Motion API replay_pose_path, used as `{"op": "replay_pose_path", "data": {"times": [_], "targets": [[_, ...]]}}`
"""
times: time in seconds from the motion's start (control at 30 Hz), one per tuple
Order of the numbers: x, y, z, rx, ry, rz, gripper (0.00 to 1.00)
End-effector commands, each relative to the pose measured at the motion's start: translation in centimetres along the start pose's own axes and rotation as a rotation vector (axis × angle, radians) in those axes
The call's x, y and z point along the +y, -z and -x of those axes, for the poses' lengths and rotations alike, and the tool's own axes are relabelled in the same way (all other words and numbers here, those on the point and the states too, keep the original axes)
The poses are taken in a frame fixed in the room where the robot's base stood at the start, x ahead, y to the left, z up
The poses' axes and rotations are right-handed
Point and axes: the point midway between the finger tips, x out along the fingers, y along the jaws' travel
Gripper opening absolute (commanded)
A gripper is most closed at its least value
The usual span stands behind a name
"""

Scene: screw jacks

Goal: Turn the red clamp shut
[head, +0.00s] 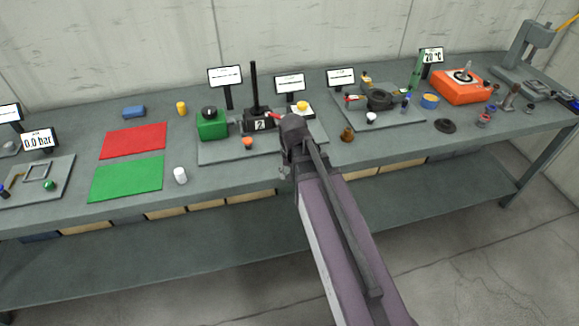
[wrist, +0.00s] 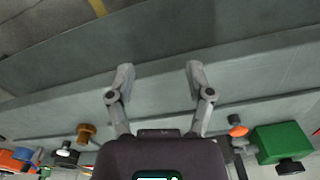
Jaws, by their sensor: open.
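A small red part (head: 275,116), which may be the red clamp, shows beside the black base of a stand with a tall black post (head: 254,88). My arm's end partly covers it, so I cannot tell its position or whether it is shut. I cannot make out the clamp in the wrist view. My gripper (wrist: 160,75) is open and empty, its two fingers spread over bare grey bench. In the head view it is mostly hidden by my arm, near the bench's front edge, in front of the stand.
A green box (head: 212,124) and an orange knob (head: 248,143) stand left of my arm; both show in the wrist view, the box (wrist: 283,142) at right. A brown knob (head: 347,134) stands to the right.

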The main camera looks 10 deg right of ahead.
Motion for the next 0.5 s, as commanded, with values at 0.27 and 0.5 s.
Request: {"op": "replay_pose_path", "data": {"times": [0.27,0.5], "targets": [[0.7,-3.2,-2.5,0.000,0.000,0.142,0.67],[0.8,-4.4,-3.2,0.000,0.000,0.212,0.67]]}}
